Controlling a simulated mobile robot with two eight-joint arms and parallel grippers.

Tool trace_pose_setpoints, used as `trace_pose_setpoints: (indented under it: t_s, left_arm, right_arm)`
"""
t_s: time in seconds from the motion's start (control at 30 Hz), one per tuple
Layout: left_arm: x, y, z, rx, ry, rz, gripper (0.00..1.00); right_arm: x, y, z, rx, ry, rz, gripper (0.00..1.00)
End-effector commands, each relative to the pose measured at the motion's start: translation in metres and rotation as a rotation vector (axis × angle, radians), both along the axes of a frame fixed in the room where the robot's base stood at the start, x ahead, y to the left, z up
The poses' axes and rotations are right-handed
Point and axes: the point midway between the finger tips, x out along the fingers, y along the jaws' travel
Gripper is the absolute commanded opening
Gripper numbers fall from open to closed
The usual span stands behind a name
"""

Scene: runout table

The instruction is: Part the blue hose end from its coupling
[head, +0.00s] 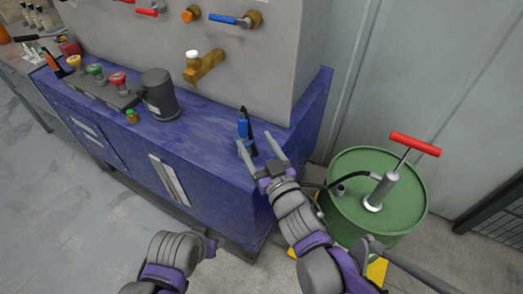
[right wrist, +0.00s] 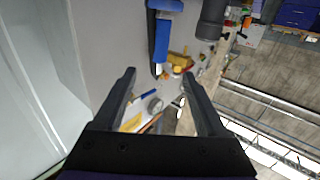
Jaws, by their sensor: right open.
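A slim upright blue piece with a black tip (head: 243,127) stands near the right end of the blue bench top; I take it for the blue hose end. It also shows in the right wrist view (right wrist: 161,38), just beyond my fingertips. I cannot make out where it meets its coupling. My right gripper (head: 255,139) is open and empty, its fingers pointing at the blue piece, with its lower part seen between them in the head view. In the right wrist view the gap between the fingertips (right wrist: 158,78) is empty. My left arm shows at the bottom, but no left fingers show.
A grey panel (head: 200,50) behind the bench carries a brass tap (head: 203,66) and a blue-levered valve (head: 235,20). A green drum (head: 380,225) with a red-handled pump stands right.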

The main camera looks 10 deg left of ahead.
Motion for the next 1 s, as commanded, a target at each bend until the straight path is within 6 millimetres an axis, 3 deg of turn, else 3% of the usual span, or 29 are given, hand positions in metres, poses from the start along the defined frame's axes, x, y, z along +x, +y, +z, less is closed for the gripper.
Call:
trace_pose_setpoints:
  t_s: [0.5,0.93,1.0]
  left_arm:
    - [0.001,0.000,0.005,0.000,-0.002,0.000,0.50]
    - [0.001,0.000,0.006,0.000,-0.002,0.000,0.50]
    - [0.001,0.000,0.006,0.000,-0.002,0.000,0.50]
  right_arm:
    - [0.071,0.045,0.001,-0.003,0.001,-0.004,0.74]
    - [0.080,0.051,0.000,-0.002,0.002,-0.005,0.74]
    - [0.080,0.051,0.000,-0.002,0.002,-0.005,0.65]
